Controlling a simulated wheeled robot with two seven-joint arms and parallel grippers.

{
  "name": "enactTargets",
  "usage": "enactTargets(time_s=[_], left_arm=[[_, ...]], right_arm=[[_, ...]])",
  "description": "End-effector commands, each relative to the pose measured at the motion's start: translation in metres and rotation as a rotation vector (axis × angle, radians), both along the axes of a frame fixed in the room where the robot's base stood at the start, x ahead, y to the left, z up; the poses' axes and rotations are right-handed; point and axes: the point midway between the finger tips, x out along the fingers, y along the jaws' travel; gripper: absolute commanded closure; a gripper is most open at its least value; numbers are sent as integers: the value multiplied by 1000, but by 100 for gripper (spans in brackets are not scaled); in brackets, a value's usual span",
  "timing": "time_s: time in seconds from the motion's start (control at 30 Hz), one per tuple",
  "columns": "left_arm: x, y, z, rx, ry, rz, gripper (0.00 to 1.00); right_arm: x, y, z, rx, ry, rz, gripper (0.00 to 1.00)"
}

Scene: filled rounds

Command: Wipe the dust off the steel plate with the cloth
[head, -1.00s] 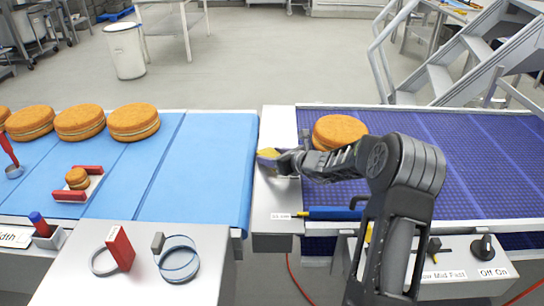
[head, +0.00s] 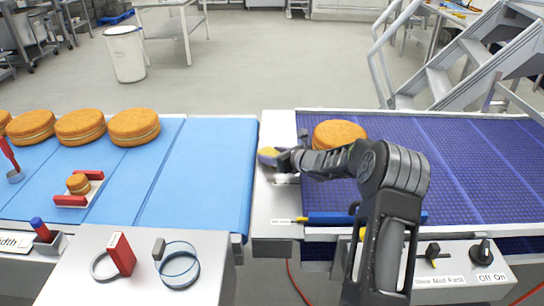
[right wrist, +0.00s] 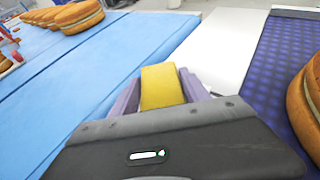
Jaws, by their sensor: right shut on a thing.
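The steel plate (head: 276,130) is a narrow grey strip between the light blue belt on the left and the dark blue belt on the right. It also shows in the right wrist view (right wrist: 215,50). My right gripper (head: 279,157) is over the middle of the plate, shut on the yellow cloth (right wrist: 162,87). The cloth sticks out between the purple fingers, and a little of it shows in the head view (head: 268,154). I cannot tell whether it touches the plate. No dust can be made out on the plate. My left gripper is in neither view.
Large round cakes (head: 134,126) stand on the light blue belt (head: 205,160). Another cake (head: 338,134) is on the dark blue belt (head: 470,165), close to my right arm. A blue-handled tool (head: 330,218) lies along the near edge.

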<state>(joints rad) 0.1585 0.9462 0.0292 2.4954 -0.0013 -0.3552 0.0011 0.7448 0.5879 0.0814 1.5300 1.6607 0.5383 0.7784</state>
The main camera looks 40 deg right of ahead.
Motion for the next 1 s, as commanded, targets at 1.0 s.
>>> enactTargets(time_s=[1.0], left_arm=[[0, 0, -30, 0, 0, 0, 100]], right_arm=[[-28, 21, -2, 2, 5, 0, 86]])
